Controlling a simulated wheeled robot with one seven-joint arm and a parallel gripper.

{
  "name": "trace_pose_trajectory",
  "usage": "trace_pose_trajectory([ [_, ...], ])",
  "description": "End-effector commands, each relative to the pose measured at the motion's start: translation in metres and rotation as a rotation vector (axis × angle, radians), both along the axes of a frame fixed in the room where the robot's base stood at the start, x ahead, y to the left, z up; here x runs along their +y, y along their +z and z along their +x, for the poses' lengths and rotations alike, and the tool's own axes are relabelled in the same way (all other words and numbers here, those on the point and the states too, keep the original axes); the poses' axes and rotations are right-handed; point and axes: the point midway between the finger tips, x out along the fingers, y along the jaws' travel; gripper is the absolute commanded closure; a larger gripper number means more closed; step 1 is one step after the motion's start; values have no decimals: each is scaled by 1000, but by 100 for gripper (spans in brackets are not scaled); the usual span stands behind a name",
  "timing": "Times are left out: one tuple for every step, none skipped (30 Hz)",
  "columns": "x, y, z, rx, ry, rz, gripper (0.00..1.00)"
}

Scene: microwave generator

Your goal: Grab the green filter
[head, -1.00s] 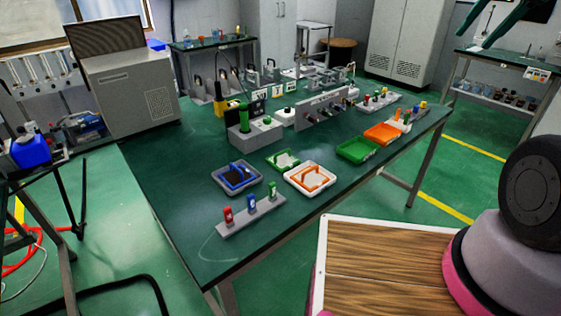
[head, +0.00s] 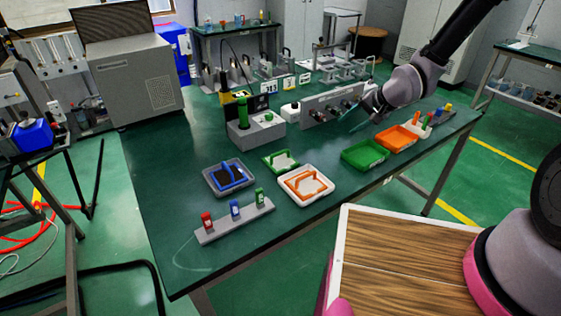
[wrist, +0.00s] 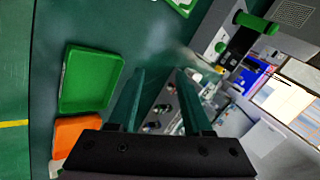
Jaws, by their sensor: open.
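The green filter (head: 281,161), a white pad with a green frame and handle, lies on the table between the blue filter and the orange filter. A green-edged white corner, likely this filter (wrist: 184,5), shows at the top of the wrist view, cut off by the picture edge. My gripper (head: 361,122) is above the table's right part, near the green tray and the grey panel, to the right of and apart from the filter. In the wrist view my gripper (wrist: 160,78) is open, with nothing between its fingers.
An empty green tray (head: 364,154) and an orange tray (head: 398,139) stand to the right. A grey rack (head: 236,222) of coloured pieces is in front. The grey panel (head: 325,107) stands behind.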

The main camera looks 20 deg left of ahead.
Motion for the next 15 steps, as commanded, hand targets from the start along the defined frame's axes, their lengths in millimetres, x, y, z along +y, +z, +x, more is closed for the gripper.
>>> trace_pose_trajectory([
  [19,-20,-9,39,3,62,50],
  [30,-29,-14,57,1,101,50],
  [44,-38,-21,81,-2,153,50],
  [53,-44,-26,98,-4,191,50],
  [62,-50,-30,114,-7,226,50],
  [74,-56,-36,135,-14,271,50],
  [81,-60,-40,151,-19,301,50],
  [87,-63,-44,165,-23,329,50],
  [95,-66,-49,181,-27,362,50],
  [100,-68,-51,191,-32,384,50],
  [103,-70,-54,200,-35,401,50],
  [108,-71,-56,209,-40,423,50],
  [111,-72,-58,215,-43,434,50],
  [113,-73,-59,219,-44,444,50],
  [117,-75,-60,223,-44,453,50],
])
